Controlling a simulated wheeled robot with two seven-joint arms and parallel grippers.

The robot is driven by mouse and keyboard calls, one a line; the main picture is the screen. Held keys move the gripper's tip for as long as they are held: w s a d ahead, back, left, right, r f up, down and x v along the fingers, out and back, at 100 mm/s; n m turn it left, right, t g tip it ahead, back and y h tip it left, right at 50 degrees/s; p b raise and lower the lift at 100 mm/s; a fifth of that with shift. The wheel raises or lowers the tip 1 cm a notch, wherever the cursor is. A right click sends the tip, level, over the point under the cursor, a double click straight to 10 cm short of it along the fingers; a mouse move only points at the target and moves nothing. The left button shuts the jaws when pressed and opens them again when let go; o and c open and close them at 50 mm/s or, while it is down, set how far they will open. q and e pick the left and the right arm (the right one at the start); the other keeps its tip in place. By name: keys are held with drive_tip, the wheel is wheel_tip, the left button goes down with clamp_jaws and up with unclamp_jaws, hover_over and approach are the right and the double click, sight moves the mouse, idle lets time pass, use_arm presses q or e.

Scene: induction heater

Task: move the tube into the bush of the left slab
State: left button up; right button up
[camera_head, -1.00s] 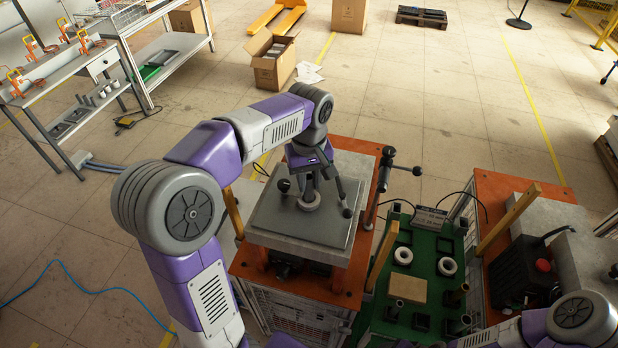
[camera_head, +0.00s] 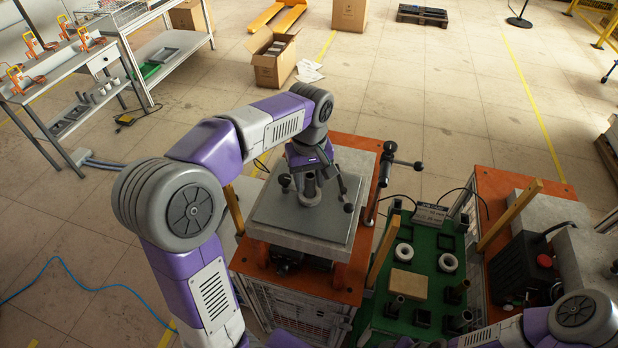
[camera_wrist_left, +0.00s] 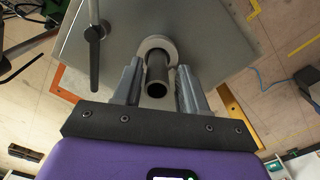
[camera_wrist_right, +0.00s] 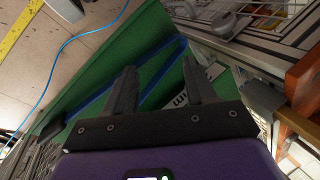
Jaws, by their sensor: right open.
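The dark tube (camera_head: 310,184) stands upright at the bush (camera_head: 309,198) on the grey left slab (camera_head: 270,213). In the left wrist view the tube (camera_wrist_left: 157,76) shows its open end, with the pale ring of the bush (camera_wrist_left: 150,44) around its far part. How deep it sits is hard to tell. My left gripper (camera_wrist_left: 159,66) is over the slab, its fingers on either side of the tube with small gaps. It also shows from the head (camera_head: 316,182). My right gripper (camera_wrist_right: 160,68) is open and empty near a green surface.
Black clamp handles (camera_head: 388,165) stand at the slab's right. A green table (camera_head: 375,316) to the right holds white rings (camera_head: 448,263), a tan block (camera_head: 408,285) and several dark tubes and sockets. A black heater unit (camera_head: 528,272) stands farther right.

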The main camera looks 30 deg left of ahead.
use_arm(q)
drive_tip(key=shift+o, duration=1)
drive_tip(key=shift+f, duration=0.15)
use_arm(e)
drive_tip(key=shift+f, duration=0.4)
use_arm(q)
drive_tip(key=shift+w+a+r+p, duration=0.1)
drive_tip(key=shift+w+r+p, duration=0.1)
drive_tip(key=shift+r+p, duration=0.5)
use_arm(e)
drive_tip(key=shift+r, duration=0.55)
use_arm(q)
wheel_tip(320, 180, up, 7)
drive_tip(key=p, duration=0.6)
drive_tip(key=shift+s, duration=0.2)
use_arm(e)
wheel_tip(320, 180, up, 7)
drive_tip(key=shift+a+f, duration=0.2)
use_arm(q)
drive_tip(key=shift+f, duration=0.1)
use_arm(e)
drive_tip(key=shift+s, duration=0.1)
